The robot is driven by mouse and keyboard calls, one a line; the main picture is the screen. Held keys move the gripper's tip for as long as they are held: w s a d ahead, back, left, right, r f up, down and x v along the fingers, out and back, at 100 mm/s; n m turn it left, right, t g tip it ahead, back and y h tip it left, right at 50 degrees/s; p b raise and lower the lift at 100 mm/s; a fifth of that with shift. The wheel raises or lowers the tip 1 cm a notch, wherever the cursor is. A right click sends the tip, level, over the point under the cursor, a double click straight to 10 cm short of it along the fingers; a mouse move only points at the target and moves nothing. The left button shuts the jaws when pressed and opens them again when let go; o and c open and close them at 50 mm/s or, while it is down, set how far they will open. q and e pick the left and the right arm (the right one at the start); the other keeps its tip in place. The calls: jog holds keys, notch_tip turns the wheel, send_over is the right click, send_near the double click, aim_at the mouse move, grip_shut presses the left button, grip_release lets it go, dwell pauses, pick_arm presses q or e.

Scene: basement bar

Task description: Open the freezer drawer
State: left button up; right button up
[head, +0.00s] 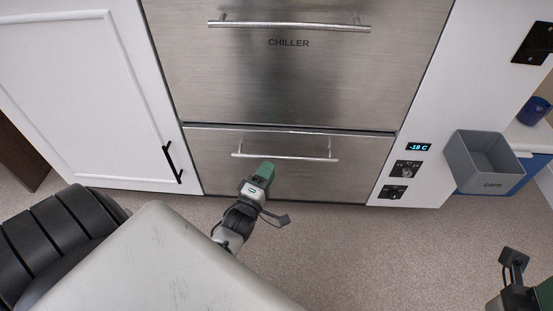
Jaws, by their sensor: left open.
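The upper steel drawer (290,75) is marked CHILLER and is closed. Below it is a second steel drawer (350,176), also closed, with a horizontal bar handle (300,157); no label shows on its visible front. My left gripper (265,169) is open, with its green tip just below the left half of that handle in the head view. I cannot tell whether it touches the handle, and nothing shows between its fingers. My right gripper (543,293) is only partly in view at the lower right corner, far from the drawers; its fingertips are cut off.
A white cabinet door (70,85) with a black handle (172,162) is at left. The right panel holds a display (419,147) reading -18 C and black plates (407,169). A grey CAPS bin (490,183) sticks out there. The carpet (350,250) before the drawers is clear.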

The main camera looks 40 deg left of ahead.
aim_at(277, 157)
pick_arm(q)
jog(key=b+x, duration=0.1)
jog(key=x, duration=0.4)
jog(key=shift+w+b, duration=0.3)
jog(key=shift+w, duration=0.1)
grip_shut()
